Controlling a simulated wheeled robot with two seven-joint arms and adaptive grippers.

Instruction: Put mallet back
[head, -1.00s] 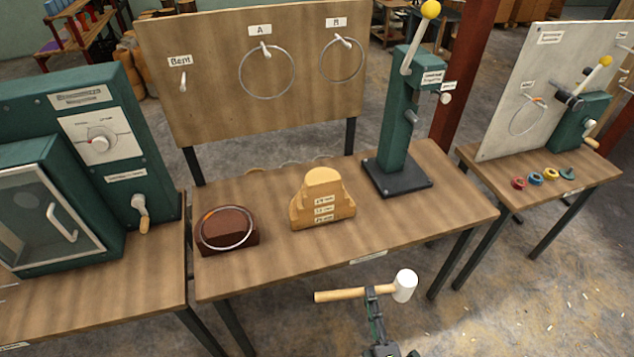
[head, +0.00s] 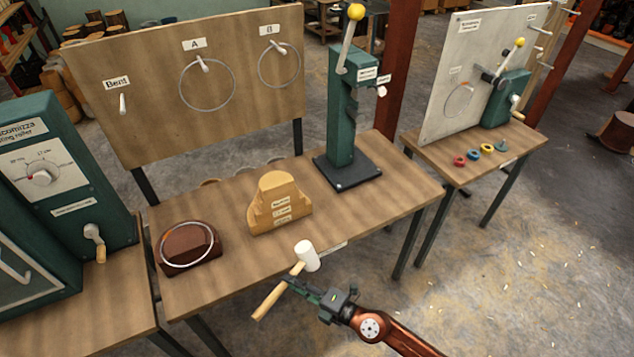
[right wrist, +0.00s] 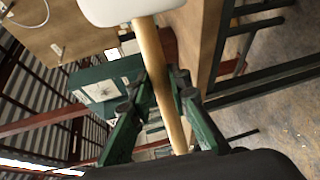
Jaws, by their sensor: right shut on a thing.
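The mallet has a white head (head: 307,256) and a pale wooden handle (head: 268,303). My right gripper (head: 297,284) is shut on the handle, a little below the head, and holds the mallet at the front edge of the middle workbench in the head view. The mallet is tilted, head up and to the right. In the right wrist view the handle (right wrist: 155,70) runs between my right gripper's two green fingers (right wrist: 160,100), and the white head is at the top. My left gripper is not in view.
The middle workbench (head: 350,218) bears a brown block with a metal ring (head: 187,247), a stepped wooden form (head: 278,206) and a green lever press (head: 343,110). A board (head: 130,60) with hung rings stands behind. A green machine (head: 60,170) is at left. Bench front right is clear.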

